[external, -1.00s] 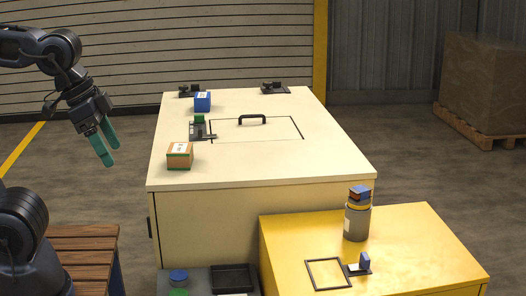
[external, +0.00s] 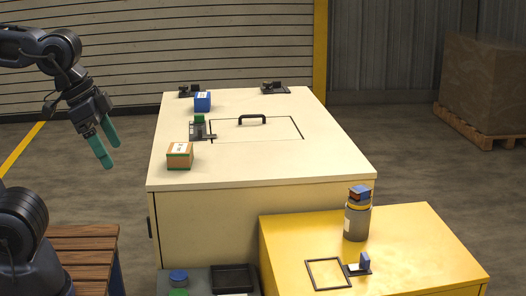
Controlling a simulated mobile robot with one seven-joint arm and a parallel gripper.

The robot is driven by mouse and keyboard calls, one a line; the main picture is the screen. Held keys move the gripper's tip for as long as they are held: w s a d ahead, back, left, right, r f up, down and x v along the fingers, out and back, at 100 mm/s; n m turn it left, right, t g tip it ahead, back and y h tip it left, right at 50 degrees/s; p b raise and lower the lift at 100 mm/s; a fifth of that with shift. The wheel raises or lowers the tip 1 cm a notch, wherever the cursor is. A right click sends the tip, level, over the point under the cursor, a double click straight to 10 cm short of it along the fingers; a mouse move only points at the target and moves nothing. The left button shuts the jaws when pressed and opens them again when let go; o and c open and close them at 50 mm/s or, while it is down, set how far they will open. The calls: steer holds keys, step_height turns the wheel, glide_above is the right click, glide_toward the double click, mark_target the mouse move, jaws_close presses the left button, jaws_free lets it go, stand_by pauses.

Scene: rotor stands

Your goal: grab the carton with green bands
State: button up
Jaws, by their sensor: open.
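The carton with green bands (external: 180,155) is a small brown box with a white label on top and green along its lower edge. It sits near the left front corner of the cream cabinet top (external: 260,168). My gripper (external: 106,157), with green fingers pointing down, is in the air to the left of the cabinet. It is open and empty, apart from the carton.
A blue box (external: 202,102) and a dark fixture with a green block (external: 199,127) stand behind the carton. A black handle (external: 252,119) rises from the panel. A grey canister (external: 357,222) stands on the lower yellow surface (external: 420,255). The cabinet's right front is clear.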

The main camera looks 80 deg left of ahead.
steer(key=w+a+r+n+g, duration=0.1)
steer(key=w+a+n, duration=0.4)
steer(key=w+a, duration=0.5)
steer(key=n+g, duration=0.4)
steer(key=n, duration=0.7)
glide_toward(178, 147)
steer(key=shift+w+d+f, duration=0.15)
steer(key=shift+d+f, duration=0.35)
steer(key=shift+d, duration=0.2)
steer(key=shift+a+f+n, duration=0.25)
steer(key=shift+n, duration=0.05)
steer(key=shift+s+a+f, duration=0.1)
steer(key=shift+s+f, duration=0.1)
steer(key=shift+f, duration=0.15)
steer(key=shift+a+f, duration=0.15)
steer(key=shift+f, duration=4.85)
steer(key=c, duration=1.2)
